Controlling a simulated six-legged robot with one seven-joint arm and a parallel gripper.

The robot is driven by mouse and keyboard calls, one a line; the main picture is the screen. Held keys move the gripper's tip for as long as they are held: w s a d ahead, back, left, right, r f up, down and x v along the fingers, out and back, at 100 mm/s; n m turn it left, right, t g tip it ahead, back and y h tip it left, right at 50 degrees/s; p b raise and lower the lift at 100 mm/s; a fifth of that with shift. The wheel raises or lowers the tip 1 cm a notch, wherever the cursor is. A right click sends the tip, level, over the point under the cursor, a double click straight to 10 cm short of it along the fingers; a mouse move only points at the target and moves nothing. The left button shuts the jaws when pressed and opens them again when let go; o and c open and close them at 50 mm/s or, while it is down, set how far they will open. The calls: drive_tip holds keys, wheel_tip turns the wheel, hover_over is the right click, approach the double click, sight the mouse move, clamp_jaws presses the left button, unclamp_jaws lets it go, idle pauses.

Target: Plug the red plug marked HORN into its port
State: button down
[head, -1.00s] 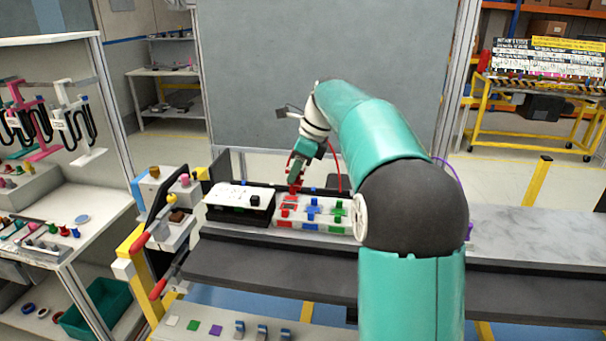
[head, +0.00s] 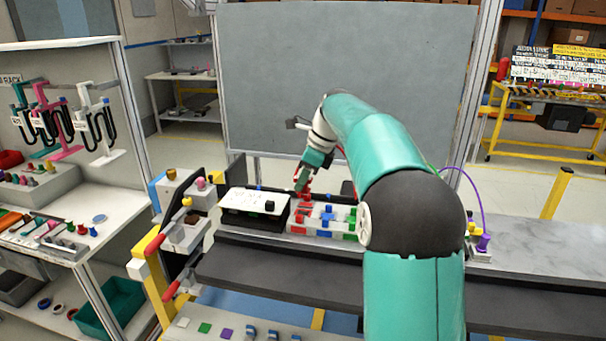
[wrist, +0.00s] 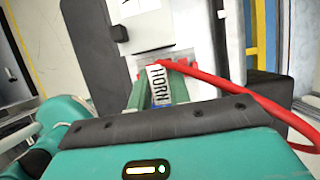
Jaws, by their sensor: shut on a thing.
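The red HORN plug (wrist: 176,69) is between the fingers of my gripper (wrist: 152,92) in the wrist view, with its white HORN label (wrist: 159,84) facing the camera. A red cable (wrist: 230,85) runs from it to the right. In the head view my gripper (head: 303,184) points down over the red, left end of the port module (head: 325,232). The plug is mostly hidden there, and I cannot tell whether its tip touches a port. Red, blue and green parts sit in columns on the module.
A black box with a white top (head: 255,204) stands just left of the module. A purple plug with a cable (head: 483,242) is at the right on the grey bench. Red-handled levers (head: 155,245) stand at the bench's left end. The bench front (head: 290,268) is clear.

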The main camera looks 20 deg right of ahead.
sight(305, 197)
drive_tip(key=shift+f, duration=2)
drive_tip(key=shift+f, duration=1.25)
drive_tip(key=shift+r, duration=0.15)
drive_tip(key=shift+r, duration=0.85)
drive_tip(key=shift+f, duration=0.95)
idle(1.1)
drive_tip(key=c, duration=1.2)
unclamp_jaws()
drive_tip(key=v, duration=1.3)
drive_tip(key=shift+r, duration=0.35)
drive_tip(key=shift+s+d, duration=0.1)
